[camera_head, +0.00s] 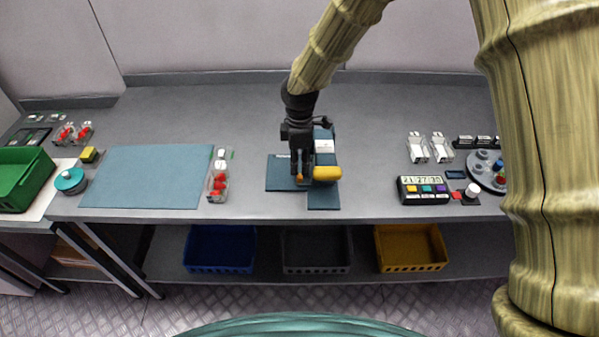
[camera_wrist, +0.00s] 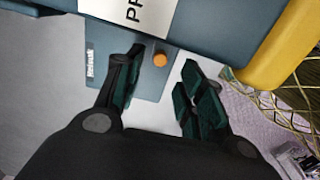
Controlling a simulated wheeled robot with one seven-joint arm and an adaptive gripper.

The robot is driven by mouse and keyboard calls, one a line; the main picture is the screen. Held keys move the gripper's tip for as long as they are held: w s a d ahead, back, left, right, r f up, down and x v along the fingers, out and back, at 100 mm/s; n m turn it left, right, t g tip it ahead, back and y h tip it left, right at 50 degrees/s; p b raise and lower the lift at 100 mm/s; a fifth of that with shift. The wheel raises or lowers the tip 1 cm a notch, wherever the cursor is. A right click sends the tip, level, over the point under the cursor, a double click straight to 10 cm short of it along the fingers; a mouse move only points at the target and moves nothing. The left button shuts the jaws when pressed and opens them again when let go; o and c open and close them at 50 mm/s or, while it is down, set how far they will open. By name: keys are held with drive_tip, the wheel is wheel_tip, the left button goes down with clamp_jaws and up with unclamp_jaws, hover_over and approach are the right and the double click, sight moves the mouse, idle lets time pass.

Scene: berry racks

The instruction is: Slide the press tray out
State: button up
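The press (camera_head: 323,135) stands at the middle of the bench, blue with a white label and a yellow handle (camera_head: 327,173). Its blue body and label (camera_wrist: 130,12) fill the top of the wrist view, with the yellow handle (camera_wrist: 275,50) at right. A flat blue plate (camera_wrist: 145,88) with a small label lies beneath, also left of the press in the head view (camera_head: 279,173). An orange knob (camera_wrist: 160,60) appears between the fingertips. My gripper (camera_head: 299,176) points down, fingers apart (camera_wrist: 162,68); contact with the knob cannot be told. Which plate is the tray is unclear.
Bins, including a blue one (camera_head: 219,249), sit on the shelf below. Bench in front of the press is narrow.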

sight(300, 176)
drive_tip(key=shift+f+p, duration=0.8)
drive_tip(key=shift+f, duration=2.2)
drive_tip(key=shift+c, duration=0.3)
clamp_jaws()
